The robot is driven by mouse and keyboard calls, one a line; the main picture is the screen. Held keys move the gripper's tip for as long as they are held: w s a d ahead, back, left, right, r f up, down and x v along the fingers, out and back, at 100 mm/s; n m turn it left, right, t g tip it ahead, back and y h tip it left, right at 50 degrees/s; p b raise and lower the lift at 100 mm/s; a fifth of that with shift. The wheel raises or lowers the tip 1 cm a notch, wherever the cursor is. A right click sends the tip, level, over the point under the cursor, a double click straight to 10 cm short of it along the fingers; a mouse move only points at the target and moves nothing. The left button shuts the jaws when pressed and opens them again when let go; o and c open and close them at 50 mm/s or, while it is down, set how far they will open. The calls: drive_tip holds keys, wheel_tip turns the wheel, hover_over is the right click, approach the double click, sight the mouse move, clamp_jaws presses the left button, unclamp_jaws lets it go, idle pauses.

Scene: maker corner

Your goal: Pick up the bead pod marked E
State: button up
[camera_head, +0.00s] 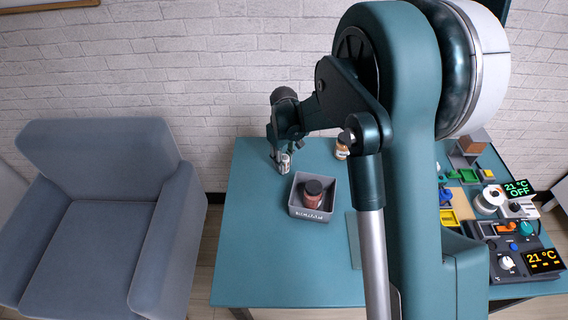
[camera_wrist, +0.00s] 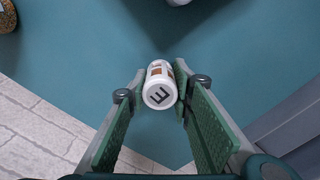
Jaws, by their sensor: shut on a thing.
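The bead pod marked E (camera_wrist: 158,91) is a small white cylinder with a dark E on its end cap and brown patches on its side. In the wrist view it sits between the green-padded fingers of my gripper (camera_wrist: 160,94), which are shut on it near their tips. In the head view the pod (camera_head: 284,163) shows small at my gripper (camera_head: 281,160), near the table's back left. I cannot tell whether it touches the teal table (camera_head: 262,250).
A grey bin (camera_head: 310,214) holding a dark jar (camera_head: 313,192) stands close in front. Another jar (camera_head: 341,150) with an orange-brown body is to the right. Electronics with displays (camera_head: 545,260) and coloured parts crowd the table's right side. A grey armchair (camera_head: 105,230) stands left.

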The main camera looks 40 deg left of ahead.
sight(284, 157)
drive_tip(key=shift+r+p, duration=0.75)
drive_tip(key=shift+r, duration=4.25)
